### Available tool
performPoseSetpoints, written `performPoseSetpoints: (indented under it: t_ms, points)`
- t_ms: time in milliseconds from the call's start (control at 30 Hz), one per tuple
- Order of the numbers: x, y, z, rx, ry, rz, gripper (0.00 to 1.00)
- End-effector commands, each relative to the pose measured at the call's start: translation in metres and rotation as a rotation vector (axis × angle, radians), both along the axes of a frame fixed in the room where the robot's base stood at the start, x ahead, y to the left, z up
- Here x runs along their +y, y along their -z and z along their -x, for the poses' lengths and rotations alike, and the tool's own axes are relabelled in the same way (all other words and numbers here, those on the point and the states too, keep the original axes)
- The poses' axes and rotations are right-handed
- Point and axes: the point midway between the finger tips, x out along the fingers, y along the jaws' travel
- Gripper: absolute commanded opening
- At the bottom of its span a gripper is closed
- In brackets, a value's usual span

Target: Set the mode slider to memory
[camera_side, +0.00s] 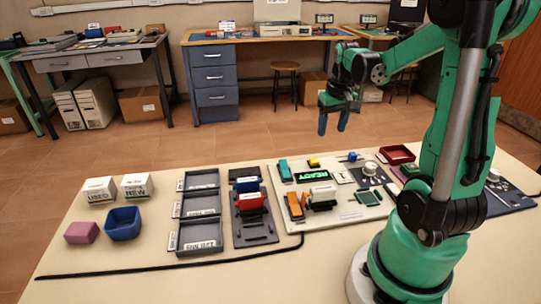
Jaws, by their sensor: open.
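My gripper (333,122) hangs above and behind the cream board (345,218), its two blue fingers apart and nothing between them. The board lies on the table and carries a lit green display (312,174) that seems to read READY. A small blue piece (353,156) sits near the board's back edge, right of the display. Whether this is the mode slider I cannot tell. A dark panel with a pale round knob (370,169) is just in front of it. The slider's labels and setting are too small to read.
Orange blocks (295,206), a teal block (285,170) and a green chip (367,198) are on the board. Left are a dark rack with a red block (250,202), grey trays (200,206), a blue bin (123,223) and a pink block (81,232). A dark red tray (396,154) stands right.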

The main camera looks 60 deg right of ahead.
Motion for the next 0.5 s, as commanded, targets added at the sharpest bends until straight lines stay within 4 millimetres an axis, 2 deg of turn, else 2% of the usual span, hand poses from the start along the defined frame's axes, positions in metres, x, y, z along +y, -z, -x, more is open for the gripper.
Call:
performPoseSetpoints:
  t_ms: [33,100,200,367,500]
  points:
    - [-0.019,0.008,0.012,0.022,0.052,-0.024,0.55]
    - [-0.036,0.017,0.027,0.048,0.101,-0.055,0.55]
    - [-0.05,0.025,0.041,0.07,0.144,-0.086,0.55]
    - [-0.056,0.037,0.048,0.079,0.163,-0.102,0.55]
    - [-0.056,0.055,0.048,0.079,0.162,-0.1,0.55]
